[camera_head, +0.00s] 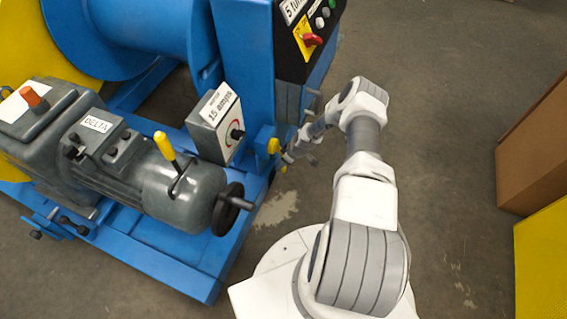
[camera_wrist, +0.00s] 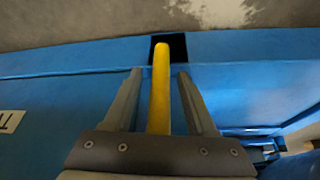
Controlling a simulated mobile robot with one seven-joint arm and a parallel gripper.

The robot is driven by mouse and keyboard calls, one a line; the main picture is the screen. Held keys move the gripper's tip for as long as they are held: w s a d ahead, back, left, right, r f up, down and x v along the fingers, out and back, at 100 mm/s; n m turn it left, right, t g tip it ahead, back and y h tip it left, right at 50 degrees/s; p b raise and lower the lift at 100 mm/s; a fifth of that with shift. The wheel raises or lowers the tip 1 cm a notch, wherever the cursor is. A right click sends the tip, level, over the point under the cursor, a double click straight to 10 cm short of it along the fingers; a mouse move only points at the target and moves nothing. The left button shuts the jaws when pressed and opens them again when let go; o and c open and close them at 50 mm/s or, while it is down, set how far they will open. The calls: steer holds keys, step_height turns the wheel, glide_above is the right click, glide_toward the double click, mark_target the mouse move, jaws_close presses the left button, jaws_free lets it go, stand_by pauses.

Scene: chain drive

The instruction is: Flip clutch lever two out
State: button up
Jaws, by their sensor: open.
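In the wrist view a yellow lever (camera_wrist: 160,90) stands out of a dark slot (camera_wrist: 172,44) in a blue frame. My gripper (camera_wrist: 159,73) is open, with one grey finger on each side of the lever. A gap shows on both sides, so the fingers appear apart from it. In the head view my gripper (camera_head: 287,160) is small, at the blue frame's right side beside a yellow part (camera_head: 273,146). I cannot read a number for this lever.
A grey motor (camera_head: 150,175) with a yellow-handled lever (camera_head: 165,147) and a handwheel (camera_head: 232,208) sits left on the blue base (camera_head: 175,270). A gauge box (camera_head: 216,125) and control panel (camera_head: 312,38) stand near my arm. A brown box (camera_head: 535,145) is right; floor between is clear.

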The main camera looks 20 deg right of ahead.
jaws_close()
stand_by(1.4)
